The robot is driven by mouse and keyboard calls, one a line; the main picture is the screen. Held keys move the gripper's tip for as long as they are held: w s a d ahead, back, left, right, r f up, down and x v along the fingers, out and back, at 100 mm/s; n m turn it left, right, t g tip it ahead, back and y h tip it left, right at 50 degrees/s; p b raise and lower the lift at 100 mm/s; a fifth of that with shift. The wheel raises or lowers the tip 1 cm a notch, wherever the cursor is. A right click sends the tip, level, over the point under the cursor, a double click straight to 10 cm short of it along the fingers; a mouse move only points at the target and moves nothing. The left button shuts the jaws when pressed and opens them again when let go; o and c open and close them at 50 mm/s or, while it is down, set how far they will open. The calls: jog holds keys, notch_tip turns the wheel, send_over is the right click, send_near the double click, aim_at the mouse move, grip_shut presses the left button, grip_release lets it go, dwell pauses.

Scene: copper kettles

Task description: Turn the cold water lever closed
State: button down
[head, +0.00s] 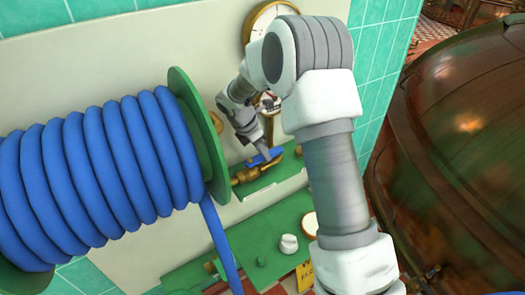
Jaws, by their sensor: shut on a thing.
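The cold water lever (276,153) appears as a small blue handle above a brass valve (246,175) on a green bracket (268,182) against the cream wall panel. My gripper (262,152) points down at the lever from above and is shut on it. The fingertips are small here and partly cover the lever, so its exact angle is hard to tell.
A large green reel (196,130) wound with blue hose (95,170) fills the left side, close to my gripper. A gauge (265,20) is above, partly behind my arm. A white knob (289,244) is on the green panel below. A big copper kettle (460,150) stands at right.

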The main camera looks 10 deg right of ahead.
jog(key=m, duration=0.1)
jog(key=s+m+g, duration=0.1)
jog(key=m, duration=0.2)
jog(key=shift+s+d+g, duration=0.15)
jog(key=shift+s+g, duration=0.15)
jog(key=m, duration=0.2)
jog(key=s+m+g, duration=0.1)
jog(key=m, duration=0.1)
jog(key=s+m+g, duration=0.1)
jog(key=shift+a+m+p, duration=0.25)
jog(key=shift+m+p, duration=0.15)
jog(key=m, duration=0.1)
jog(key=s+m+g, duration=0.1)
jog(key=m, duration=0.1)
jog(key=shift+s+a+m+y, duration=0.1)
jog(key=shift+a+m+y, duration=0.2)
jog(key=shift+a+y, duration=0.1)
jog(key=shift+s+a+m+g+y, duration=0.15)
jog(key=shift+a+m+y, duration=0.1)
jog(key=shift+m, duration=0.5)
jog(key=shift+s+a+m+g+y, duration=0.15)
jog(key=shift+a+m+g+y, duration=0.05)
jog(key=shift+m, duration=0.5)
jog(key=shift+s+a+m+g+y, duration=0.15)
jog(key=shift+a+m+y, duration=0.1)
jog(key=shift+m, duration=0.5)
jog(key=shift+a, duration=0.1)
jog(key=c, duration=0.6)
grip_release()
jog(key=shift+o, duration=0.2)
